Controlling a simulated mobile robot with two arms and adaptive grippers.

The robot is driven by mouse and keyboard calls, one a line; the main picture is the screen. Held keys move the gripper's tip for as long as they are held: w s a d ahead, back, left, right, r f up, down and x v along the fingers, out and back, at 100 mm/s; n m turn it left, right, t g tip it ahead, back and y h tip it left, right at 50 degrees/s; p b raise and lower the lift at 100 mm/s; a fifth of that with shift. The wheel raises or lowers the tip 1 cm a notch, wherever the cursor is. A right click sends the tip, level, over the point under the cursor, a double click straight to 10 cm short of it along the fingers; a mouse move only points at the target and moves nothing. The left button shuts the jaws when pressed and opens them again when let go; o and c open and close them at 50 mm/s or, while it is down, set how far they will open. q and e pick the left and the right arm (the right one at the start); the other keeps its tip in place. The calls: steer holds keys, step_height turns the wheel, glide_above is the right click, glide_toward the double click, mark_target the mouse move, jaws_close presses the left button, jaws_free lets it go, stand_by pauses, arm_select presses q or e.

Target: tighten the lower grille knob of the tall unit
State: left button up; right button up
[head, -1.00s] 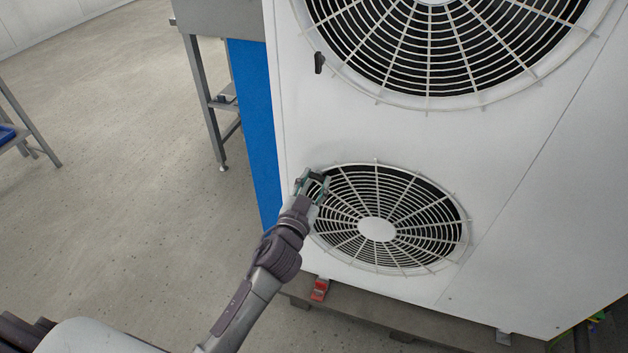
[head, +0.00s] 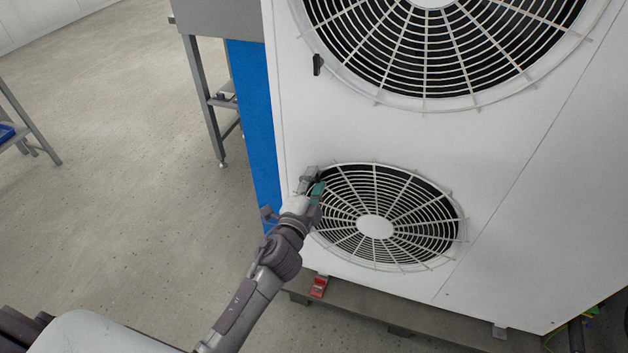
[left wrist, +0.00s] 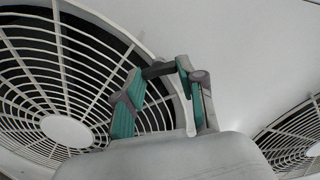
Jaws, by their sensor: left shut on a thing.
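The tall unit (head: 400,135) is a white cabinet with a large upper fan grille and a smaller lower grille (head: 375,228). My left gripper (head: 314,180) is at the upper left rim of the lower grille, shut on the lower grille knob. In the head view the gripper hides this knob. In the left wrist view a small dark piece, the lower grille knob (left wrist: 158,70), sits between the fingertips of the left gripper (left wrist: 163,72), whose pads are green. The lower grille (left wrist: 50,80) fills the left of that view. My right gripper is not in view.
A black upper knob (head: 318,65) sits beside the upper grille (head: 430,103). A red piece (head: 319,287) is at the unit's foot, on a dark base (head: 370,312). A blue panel (head: 250,120) and grey stand (head: 200,90) are behind at left.

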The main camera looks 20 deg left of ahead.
arm_select(q)
steer(key=m, duration=0.2)
steer(key=shift+m, duration=0.6)
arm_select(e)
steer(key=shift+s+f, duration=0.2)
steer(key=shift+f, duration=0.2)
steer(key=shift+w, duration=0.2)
arm_select(q)
steer(key=o, duration=1.1)
steer(key=shift+o, duration=0.2)
steer(key=shift+s+f, duration=0.1)
steer(key=shift+s, duration=0.25)
steer(key=s, duration=1.1)
steer(key=shift+s+a, duration=0.15)
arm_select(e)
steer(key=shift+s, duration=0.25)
